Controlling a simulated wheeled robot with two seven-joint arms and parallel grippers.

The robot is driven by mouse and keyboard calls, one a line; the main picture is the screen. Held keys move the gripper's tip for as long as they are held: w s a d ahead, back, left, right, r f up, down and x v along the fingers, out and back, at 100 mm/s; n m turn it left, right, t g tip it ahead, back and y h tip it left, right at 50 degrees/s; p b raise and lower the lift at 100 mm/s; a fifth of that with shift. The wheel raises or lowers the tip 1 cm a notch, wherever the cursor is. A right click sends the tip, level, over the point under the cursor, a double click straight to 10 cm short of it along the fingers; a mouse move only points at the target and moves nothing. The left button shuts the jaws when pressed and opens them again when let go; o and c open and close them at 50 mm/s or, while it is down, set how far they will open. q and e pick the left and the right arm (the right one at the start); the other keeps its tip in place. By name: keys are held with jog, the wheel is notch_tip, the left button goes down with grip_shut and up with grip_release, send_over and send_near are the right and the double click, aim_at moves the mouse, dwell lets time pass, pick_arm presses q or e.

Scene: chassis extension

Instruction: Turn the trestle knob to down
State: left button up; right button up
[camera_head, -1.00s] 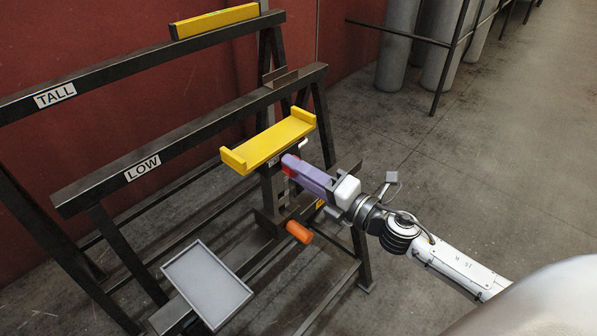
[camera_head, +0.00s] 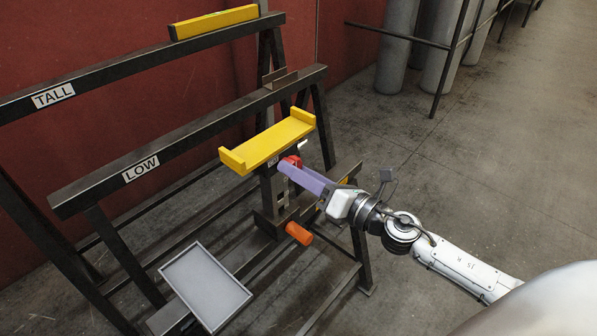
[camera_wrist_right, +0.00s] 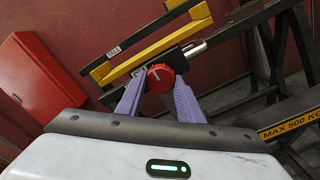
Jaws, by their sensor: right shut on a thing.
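The red trestle knob (camera_head: 294,160) sits just under the yellow cradle (camera_head: 268,142) on the trestle post. It also shows in the right wrist view as a round red knob (camera_wrist_right: 160,78) with a pale line on its face. My right gripper (camera_head: 290,172) has its purple fingers shut on the knob, one on each side. In the head view the fingers hide part of the knob and the label beside it. My left gripper is not in view.
An orange handle (camera_head: 299,233) sticks out below the knob. A grey tray (camera_head: 206,287) lies low at the left. Dark trestle beams labelled TALL (camera_head: 53,95) and LOW (camera_head: 141,168) run to the left. The floor at the right is open.

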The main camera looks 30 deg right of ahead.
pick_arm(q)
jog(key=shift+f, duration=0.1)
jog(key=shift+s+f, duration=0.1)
pick_arm(e)
jog(key=o, duration=1.1)
jog(key=shift+c, duration=0.2)
pick_arm(q)
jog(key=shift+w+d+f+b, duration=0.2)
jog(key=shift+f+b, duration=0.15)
jog(key=shift+b, duration=0.4)
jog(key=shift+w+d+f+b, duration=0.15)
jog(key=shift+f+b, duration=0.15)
jog(key=shift+b, duration=0.4)
pick_arm(e)
jog(key=v, duration=1)
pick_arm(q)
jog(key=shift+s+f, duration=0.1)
pick_arm(e)
jog(key=shift+s+d, duration=0.1)
